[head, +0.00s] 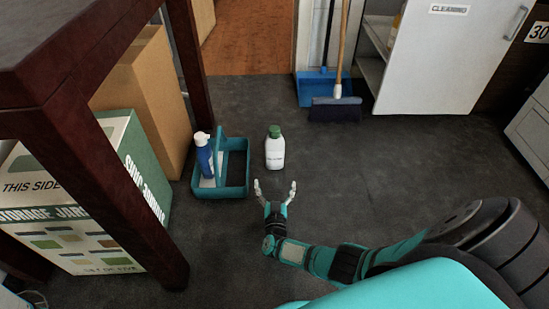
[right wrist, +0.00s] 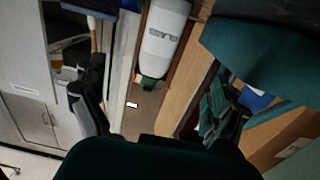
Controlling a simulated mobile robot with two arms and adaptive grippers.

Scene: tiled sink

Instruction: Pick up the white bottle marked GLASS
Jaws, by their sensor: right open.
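A white bottle (head: 275,153) with a green cap stands upright on the dark floor, just right of a teal caddy. Its label is too small to read in the head view. The right wrist view shows the bottle (right wrist: 165,38) cap-down at the top, with dark lettering that I cannot read surely. My right gripper (head: 275,188) is open and empty, its fingers pointing toward the bottle from the near side, apart from it. My left gripper is not in view.
The teal caddy (head: 236,186) holds a blue spray-type bottle (head: 204,157). A dark wooden table leg (head: 125,190) and boxes (head: 150,95) stand at the left. A broom (head: 336,108) and blue dustpan (head: 312,88) are behind. Floor right of the bottle is clear.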

